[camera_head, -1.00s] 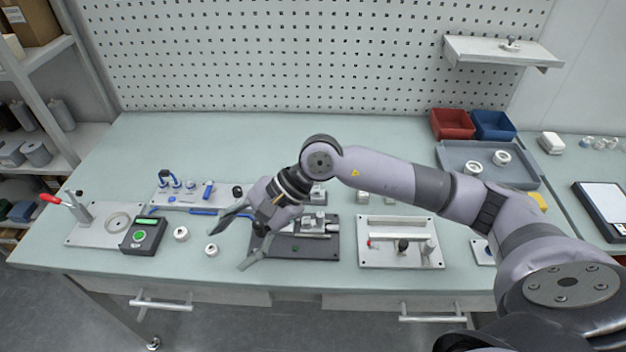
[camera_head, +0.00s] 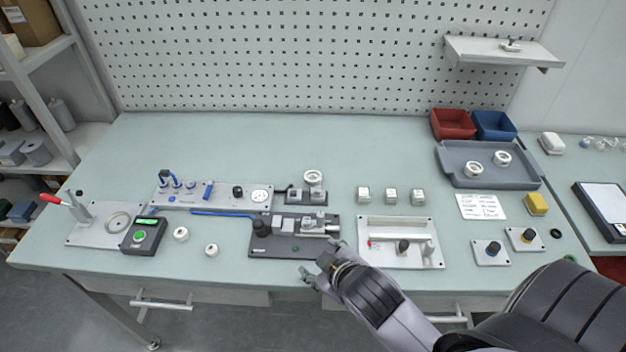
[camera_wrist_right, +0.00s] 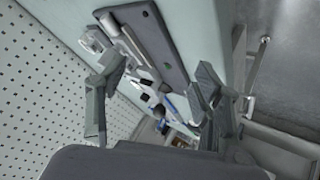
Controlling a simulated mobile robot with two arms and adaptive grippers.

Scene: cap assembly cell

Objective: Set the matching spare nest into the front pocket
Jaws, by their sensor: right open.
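My right gripper (camera_head: 318,262) is open and empty at the front right corner of the dark fixture plate (camera_head: 268,250). Its spread fingers also show in the right wrist view (camera_wrist_right: 155,90), with the dark plate beyond them. Which part is the spare nest, and which is the front pocket, I cannot tell for sure. White ring-shaped parts lie on the bench: one farther left (camera_head: 181,234) and one nearer the front (camera_head: 211,250). Two more rings, left (camera_head: 473,169) and right (camera_head: 502,158), sit in the grey tray (camera_head: 455,152). My left gripper is out of view.
A light fixture plate (camera_head: 378,262) stands right of my gripper. Several white blocks (camera_head: 391,195) stand behind it. Two small plates with knobs, left (camera_head: 480,260) and right (camera_head: 537,245), lie farther right. A green-button box (camera_head: 143,235) is at left.

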